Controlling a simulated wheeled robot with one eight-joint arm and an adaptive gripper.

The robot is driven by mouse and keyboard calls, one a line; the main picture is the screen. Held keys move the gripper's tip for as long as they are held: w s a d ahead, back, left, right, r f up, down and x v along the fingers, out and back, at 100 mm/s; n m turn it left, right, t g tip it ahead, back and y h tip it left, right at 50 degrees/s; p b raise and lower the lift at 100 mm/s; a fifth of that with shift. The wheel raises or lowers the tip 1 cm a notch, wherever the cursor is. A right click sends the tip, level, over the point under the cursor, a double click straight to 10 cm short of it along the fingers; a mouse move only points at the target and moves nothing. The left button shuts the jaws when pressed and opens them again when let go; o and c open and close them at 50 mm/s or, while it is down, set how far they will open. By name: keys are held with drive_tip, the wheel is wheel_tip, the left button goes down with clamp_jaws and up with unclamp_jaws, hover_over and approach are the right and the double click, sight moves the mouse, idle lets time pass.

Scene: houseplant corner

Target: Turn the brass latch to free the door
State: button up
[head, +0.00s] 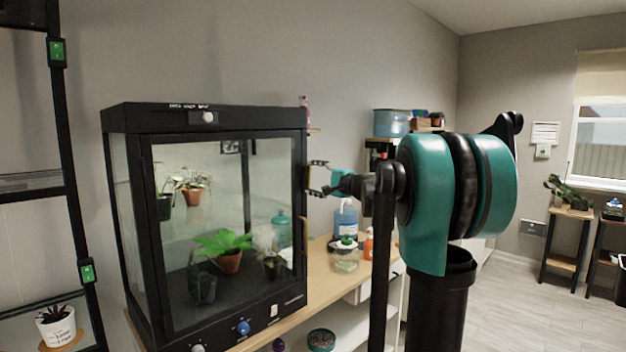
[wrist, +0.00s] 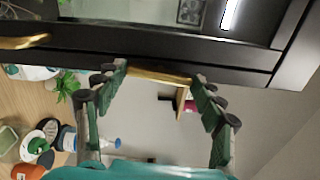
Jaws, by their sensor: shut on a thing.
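The glass cabinet (head: 205,120) has a black-framed door (head: 298,150), which looks closed. The brass latch (wrist: 160,76) sits on the frame at the door's right edge. In the wrist view it lies as a horizontal bar. My gripper (wrist: 158,80) is shut on the latch, with one green-padded finger at each end of the bar. In the head view my gripper (head: 318,178) meets the cabinet's right front edge, and the latch (head: 308,180) shows partly beside the fingers. A curved brass handle (head: 304,235) is lower on the door and also shows in the wrist view (wrist: 22,42).
The cabinet stands on a wooden bench (head: 325,255). A blue bottle (head: 346,220), an orange bottle (head: 368,245) and a glass jar (head: 345,258) stand right of it, below my gripper. Potted plants, including a fern (head: 225,245), are inside. A black shelf rack (head: 65,150) is at left.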

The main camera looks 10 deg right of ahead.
drive_tip(key=shift+n, duration=0.7)
drive_tip(key=o, duration=1.2)
drive_tip(key=shift+c, duration=0.2)
drive_tip(key=v, duration=1.2)
